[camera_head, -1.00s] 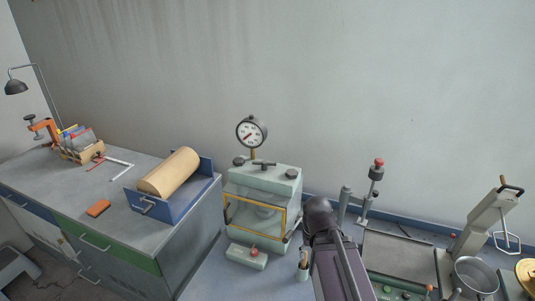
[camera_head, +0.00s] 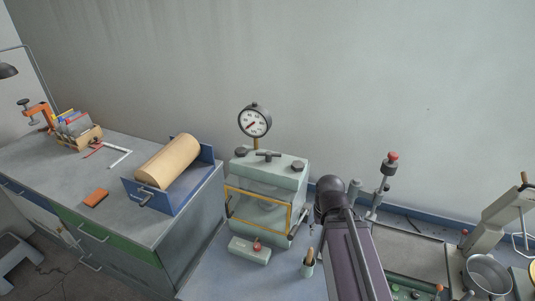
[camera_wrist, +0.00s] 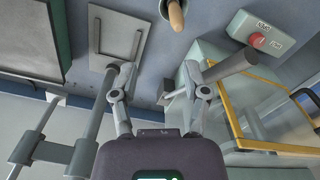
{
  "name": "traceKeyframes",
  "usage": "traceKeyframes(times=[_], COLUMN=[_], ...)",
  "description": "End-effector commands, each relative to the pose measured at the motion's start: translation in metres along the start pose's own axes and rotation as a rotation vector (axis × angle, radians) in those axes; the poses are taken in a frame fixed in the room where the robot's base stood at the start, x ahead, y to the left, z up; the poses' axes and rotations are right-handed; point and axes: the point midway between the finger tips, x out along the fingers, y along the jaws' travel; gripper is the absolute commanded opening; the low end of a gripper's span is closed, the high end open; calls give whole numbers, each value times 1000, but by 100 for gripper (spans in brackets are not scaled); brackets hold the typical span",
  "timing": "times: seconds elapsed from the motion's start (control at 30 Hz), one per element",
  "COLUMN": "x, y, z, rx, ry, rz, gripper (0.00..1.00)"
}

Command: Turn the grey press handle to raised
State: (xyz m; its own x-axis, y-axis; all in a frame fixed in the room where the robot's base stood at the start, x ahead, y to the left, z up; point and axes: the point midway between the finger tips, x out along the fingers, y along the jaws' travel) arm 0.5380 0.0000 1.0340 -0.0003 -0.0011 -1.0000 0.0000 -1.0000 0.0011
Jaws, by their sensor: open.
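The press (camera_head: 268,178) is a pale green machine with a round gauge on top and a yellow-framed guard; its side and frame also show in the wrist view (camera_wrist: 196,135). What looks like the grey press handle (camera_wrist: 235,64) is a thick cylindrical grip beside the press. In the head view, I cannot make out the handle. My gripper (camera_wrist: 165,70) is open, with its fingers spread in the wrist view. The right finger overlaps the inner end of the grip; I cannot tell whether they touch. Nothing shows held between the fingers. My gripper's fingers are hidden in the head view.
A control box with a red button (camera_head: 250,250) and a cup with a wooden-handled tool (camera_head: 308,266) stand in front of the press. A post with a red knob (camera_head: 388,170) rises to the right. A blue cradle with a tan roll (camera_head: 167,162) sits on the left cabinet.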

Motion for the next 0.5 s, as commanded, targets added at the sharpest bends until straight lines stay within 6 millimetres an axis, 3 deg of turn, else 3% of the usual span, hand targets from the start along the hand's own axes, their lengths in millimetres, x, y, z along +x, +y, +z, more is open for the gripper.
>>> traceKeyframes(times=[0.27,0.5], x=[-13,-48], y=[0,0], z=[-1,-6], rx=[0,0], ry=[3,12], rz=[0,0], gripper=[68,68])
